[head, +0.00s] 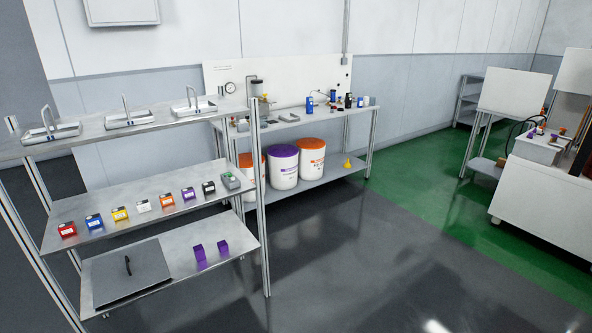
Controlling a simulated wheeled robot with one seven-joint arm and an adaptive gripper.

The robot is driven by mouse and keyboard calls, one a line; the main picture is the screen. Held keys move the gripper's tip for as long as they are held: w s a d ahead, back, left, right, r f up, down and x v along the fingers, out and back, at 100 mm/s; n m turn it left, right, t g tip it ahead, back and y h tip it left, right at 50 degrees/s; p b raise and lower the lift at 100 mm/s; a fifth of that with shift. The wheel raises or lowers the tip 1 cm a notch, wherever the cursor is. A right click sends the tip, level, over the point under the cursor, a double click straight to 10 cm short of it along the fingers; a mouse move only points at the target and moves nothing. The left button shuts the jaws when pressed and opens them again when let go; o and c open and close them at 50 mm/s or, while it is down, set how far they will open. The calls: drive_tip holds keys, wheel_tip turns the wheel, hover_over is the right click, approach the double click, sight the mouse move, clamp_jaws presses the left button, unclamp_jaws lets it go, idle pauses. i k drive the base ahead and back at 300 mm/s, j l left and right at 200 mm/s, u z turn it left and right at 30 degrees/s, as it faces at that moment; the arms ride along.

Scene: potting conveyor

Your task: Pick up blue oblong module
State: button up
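A small blue box-shaped module (94,222) stands on the middle shelf (150,226) of the metal rack at the left. It is second from the left in a row of small coloured modules, between a red one (67,230) and a yellow one (120,214). It has a dark top and a pale label on its front. Its exact length is too small to tell. Blue items (309,105) also stand on the back workbench, but I cannot tell what they are. My gripper is not in view.
White, orange, purple and black modules continue the row to the right, ending at a grey device (230,181). The top shelf (80,138) holds trays with handles. The lower shelf holds a dark panel (128,270) and two purple blocks (199,252). Open floor (390,250) lies right of the rack.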

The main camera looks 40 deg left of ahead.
sight(95, 220)
drive_tip(key=u, duration=2.6)
drive_tip(key=i+z, duration=0.25)
drive_tip(key=i, duration=0.4)
drive_tip(key=i+j+z, duration=0.25)
drive_tip(key=i, duration=0.35)
